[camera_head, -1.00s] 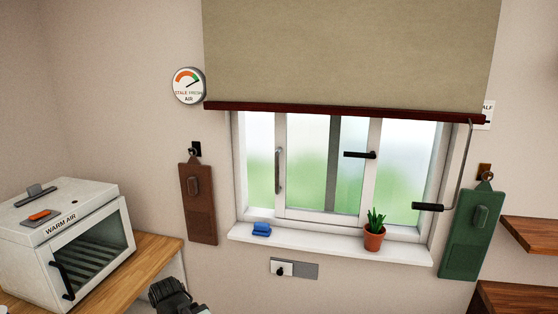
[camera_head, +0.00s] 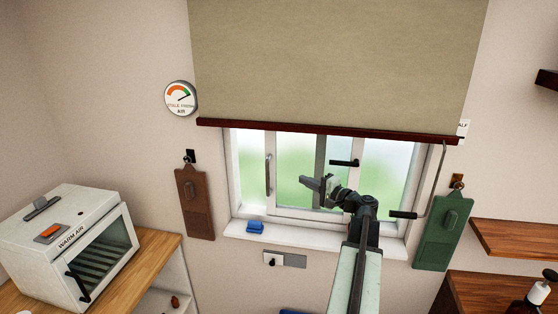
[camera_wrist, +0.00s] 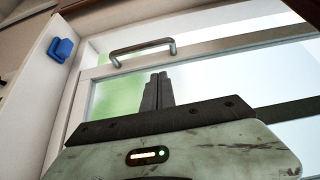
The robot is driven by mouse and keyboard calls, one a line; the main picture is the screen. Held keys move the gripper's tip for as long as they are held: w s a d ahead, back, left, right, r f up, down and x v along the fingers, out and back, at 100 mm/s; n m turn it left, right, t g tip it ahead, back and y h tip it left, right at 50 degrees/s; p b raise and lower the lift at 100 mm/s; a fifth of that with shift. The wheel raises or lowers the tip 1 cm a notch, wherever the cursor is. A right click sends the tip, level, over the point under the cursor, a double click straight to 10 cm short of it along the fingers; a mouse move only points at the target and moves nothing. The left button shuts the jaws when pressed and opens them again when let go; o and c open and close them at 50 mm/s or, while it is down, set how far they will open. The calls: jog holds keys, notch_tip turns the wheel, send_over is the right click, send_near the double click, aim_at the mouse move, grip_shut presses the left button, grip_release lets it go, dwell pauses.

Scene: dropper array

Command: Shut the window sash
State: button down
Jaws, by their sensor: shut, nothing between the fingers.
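The window sash (camera_head: 291,212) is a white-framed pane behind the sill. Its upright grey handle (camera_head: 268,175) is on its left stile, to the right of the window's left jamb, with a bright strip between. A black lever (camera_head: 344,162) shows at the middle of the window. My gripper (camera_head: 304,182) is in front of the pane, right of the grey handle and apart from it in the picture. In the wrist view its fingers (camera_wrist: 157,92) are together and empty, and the grey handle (camera_wrist: 142,49) lies beyond their tips.
A blue block (camera_head: 254,227) sits on the white sill (camera_head: 290,236); it also shows in the wrist view (camera_wrist: 62,49). A beige blind (camera_head: 335,65) hangs above, with a black-gripped crank (camera_head: 403,215) at right. Brown (camera_head: 194,203) and green (camera_head: 442,233) boards flank the window.

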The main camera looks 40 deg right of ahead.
jog(key=w+a, duration=0.2)
jog(key=w, duration=1)
jog(key=shift+w+a+r, duration=0.15)
jog(key=shift+w+a, duration=0.05)
jog(key=shift+a, duration=0.15)
